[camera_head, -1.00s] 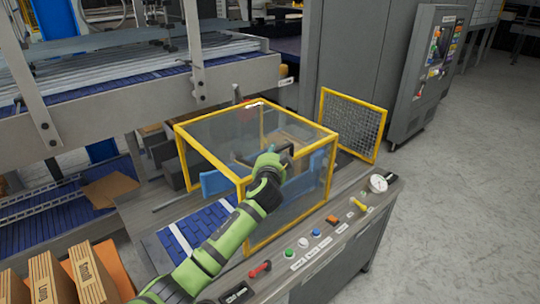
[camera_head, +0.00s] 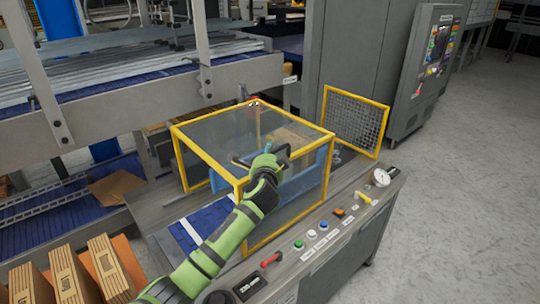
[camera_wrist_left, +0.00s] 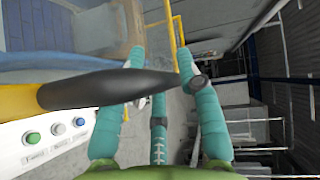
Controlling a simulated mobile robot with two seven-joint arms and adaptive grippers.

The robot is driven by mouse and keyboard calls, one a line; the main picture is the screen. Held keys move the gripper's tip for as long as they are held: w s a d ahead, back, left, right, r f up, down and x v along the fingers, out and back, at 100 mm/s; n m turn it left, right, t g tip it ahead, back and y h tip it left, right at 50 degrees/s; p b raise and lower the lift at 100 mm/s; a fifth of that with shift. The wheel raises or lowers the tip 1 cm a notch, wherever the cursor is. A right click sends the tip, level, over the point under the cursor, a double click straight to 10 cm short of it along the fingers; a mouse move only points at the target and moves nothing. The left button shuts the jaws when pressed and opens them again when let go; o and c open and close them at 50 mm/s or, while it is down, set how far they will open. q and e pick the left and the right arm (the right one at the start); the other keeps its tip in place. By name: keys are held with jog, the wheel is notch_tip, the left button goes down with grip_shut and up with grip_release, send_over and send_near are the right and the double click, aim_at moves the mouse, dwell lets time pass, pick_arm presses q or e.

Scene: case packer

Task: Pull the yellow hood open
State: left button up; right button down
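The yellow hood (camera_head: 288,243) is a yellow-framed box with clear panels, sitting down over the machine deck in the head view. A dark handle (camera_head: 241,162) is on its upper front edge. My left gripper (camera_head: 272,153) is at this handle. In the left wrist view the dark handle (camera_wrist_left: 110,88) crosses close in front of the teal fingers of my left gripper (camera_wrist_left: 161,57). The fingers are apart, with no clear closing around the handle. Contact is hard to tell. My right gripper is not in view.
A control strip with buttons (camera_head: 311,234), a red handle (camera_head: 271,259) and a gauge (camera_head: 381,177) runs along the front edge. A mesh guard (camera_head: 353,122) stands right of the hood. Cartons (camera_head: 72,277) stand at lower left. Open floor (camera_head: 470,200) lies right.

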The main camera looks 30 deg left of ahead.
pick_arm(q)
jog(key=shift+s, duration=0.1)
jog(key=v, duration=1.2)
dwell(0.4)
